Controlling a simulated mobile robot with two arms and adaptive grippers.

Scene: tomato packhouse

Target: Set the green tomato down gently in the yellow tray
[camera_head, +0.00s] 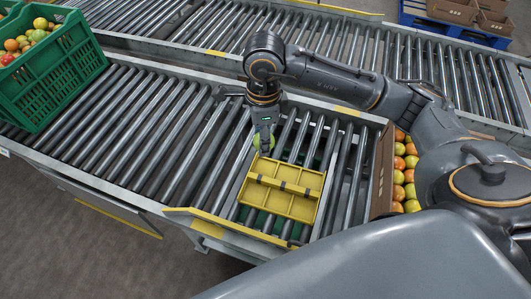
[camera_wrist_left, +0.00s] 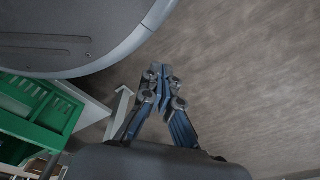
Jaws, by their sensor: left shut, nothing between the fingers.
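The yellow tray (camera_head: 305,212) lies on the roller conveyor in the head view, with shallow compartments and a raised bar across it. The green tomato (camera_head: 257,142) shows at the tips of my right gripper (camera_head: 264,142), just beyond the tray's far edge. The right gripper points down and is shut on the tomato, hiding part of it. I cannot tell the tomato's exact height above the rollers. My left gripper (camera_wrist_left: 160,72) shows only in the left wrist view, its fingers together and empty, over bare floor.
A green crate (camera_head: 55,78) of tomatoes stands on the conveyor at the far left. A cardboard box (camera_head: 382,170) of orange and yellow tomatoes stands right of the tray. The rollers (camera_head: 130,130) between crate and tray are clear. Brown boxes (camera_head: 452,10) sit on a blue pallet at the back.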

